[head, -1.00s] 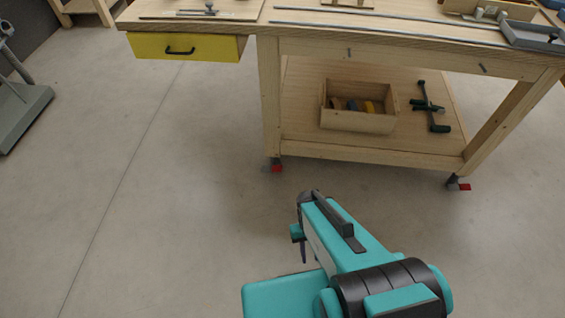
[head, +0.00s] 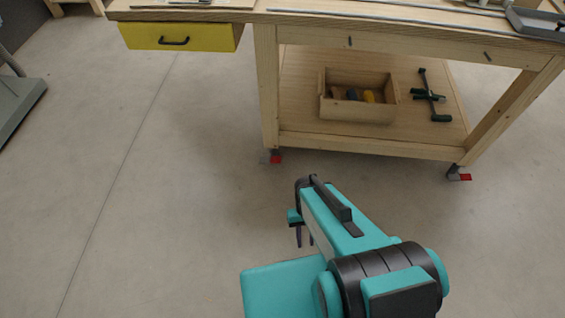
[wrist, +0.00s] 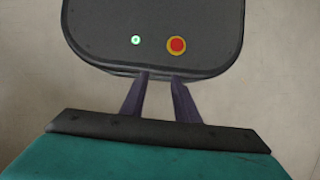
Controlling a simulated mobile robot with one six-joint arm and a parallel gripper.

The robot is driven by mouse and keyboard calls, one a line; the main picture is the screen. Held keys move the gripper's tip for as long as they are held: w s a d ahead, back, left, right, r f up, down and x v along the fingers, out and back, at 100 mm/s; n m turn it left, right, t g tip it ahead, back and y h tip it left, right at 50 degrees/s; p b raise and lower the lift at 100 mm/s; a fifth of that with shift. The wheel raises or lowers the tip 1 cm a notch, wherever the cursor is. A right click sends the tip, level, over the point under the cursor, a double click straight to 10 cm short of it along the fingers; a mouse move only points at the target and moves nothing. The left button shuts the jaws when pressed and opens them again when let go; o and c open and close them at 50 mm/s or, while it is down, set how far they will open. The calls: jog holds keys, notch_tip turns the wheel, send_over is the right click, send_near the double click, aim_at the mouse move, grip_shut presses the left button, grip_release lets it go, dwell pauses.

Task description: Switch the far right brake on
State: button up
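Two small red brake pedals show at the castors of the wooden workbench (head: 370,150). The left pedal (head: 276,159) is at the foot of the near left leg. The right pedal (head: 463,177) is at the foot of the near right leg and sticks out to the right. Whether either is pressed is too small to tell. Castors at the back of the bench are not visible. My gripper (head: 305,240) hangs over bare floor in front of the bench, apart from both pedals. In the wrist view its two fingers (wrist: 160,78) are apart with nothing between them.
A wooden box (head: 357,112) with several items and a dark clamp (head: 431,97) lie on the lower shelf. A yellow drawer (head: 178,37) hangs at the bench's left. A grey stand (head: 18,98) is at the far left. The floor before the bench is clear.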

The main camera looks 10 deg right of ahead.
jog(key=w+a+f+m+t+y+b, duration=0.2)
jog(key=w+f+t+y+b, duration=0.15)
jog(key=w+f+b, duration=0.6)
jog(key=w+a+f+m+t+y+b, duration=0.15)
jog(key=w+f+y+b, duration=0.4)
jog(key=w+f, duration=0.6)
jog(key=w+d+f+m+t+b, duration=0.1)
jog(key=w+d+t+b, duration=0.2)
jog(key=w, duration=0.5)
jog(key=w+d+f+m+t+y+b, duration=0.1)
jog(key=w+d+f+t+b, duration=0.1)
jog(key=w+d+t+b, duration=0.2)
jog(key=w+d+f+m+t+y+b, duration=0.1)
jog(key=w+d+f+t+b, duration=0.1)
jog(key=w+d+b, duration=0.3)
jog(key=w+d+t, duration=0.1)
jog(key=w+d, duration=0.3)
jog(key=w, duration=0.3)
jog(key=shift+w+t+b, duration=0.3)
jog(key=shift+w+b, duration=0.05)
jog(key=shift+f+m, duration=0.15)
jog(key=shift+m, duration=0.1)
jog(key=b, duration=0.3)
send_near(270, 160)
jog(key=w, duration=0.3)
jog(key=shift+a, duration=0.4)
grip_shut()
